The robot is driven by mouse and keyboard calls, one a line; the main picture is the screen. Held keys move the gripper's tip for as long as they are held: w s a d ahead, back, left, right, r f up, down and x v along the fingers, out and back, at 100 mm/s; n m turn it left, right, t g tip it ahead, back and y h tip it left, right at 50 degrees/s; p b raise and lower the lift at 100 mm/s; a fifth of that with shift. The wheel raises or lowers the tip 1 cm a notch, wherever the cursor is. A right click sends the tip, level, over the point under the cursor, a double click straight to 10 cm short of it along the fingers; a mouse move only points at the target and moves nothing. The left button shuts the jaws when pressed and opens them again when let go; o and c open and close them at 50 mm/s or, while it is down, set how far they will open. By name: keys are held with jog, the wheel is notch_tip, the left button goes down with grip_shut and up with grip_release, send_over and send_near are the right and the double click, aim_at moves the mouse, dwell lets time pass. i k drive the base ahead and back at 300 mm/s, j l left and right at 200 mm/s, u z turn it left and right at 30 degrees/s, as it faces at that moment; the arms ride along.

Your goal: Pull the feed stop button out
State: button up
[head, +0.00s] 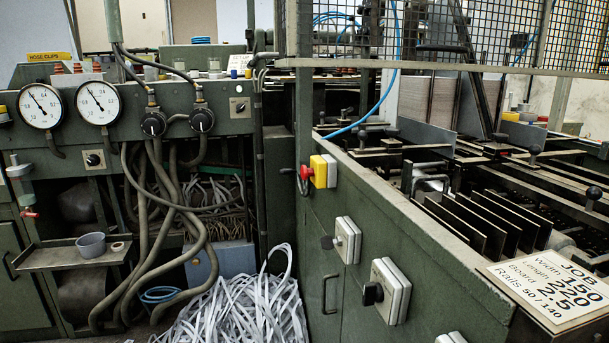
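A red mushroom button (306,173) on a yellow box with a pale side (324,171) is on the green machine side panel, right of centre. It looks like the feed stop button, but no label on it is readable. The red head faces left, and I cannot tell whether it is pushed in or out. My gripper is not in view.
Below the button are two pale switch boxes, an upper one (347,240) and a lower one with a black knob (391,290). White paper strips (245,310) are heaped on the floor at centre. Hoses hang below two gauges (98,103) at left. A wire mesh guard (345,35) stands above.

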aim_at(306, 173)
jog(key=i+j, duration=0.15)
jog(key=i, duration=0.4)
jog(key=k+j, duration=0.15)
jog(key=i+j+u, duration=0.1)
jog(key=i+j, duration=0.2)
jog(key=i, duration=0.25)
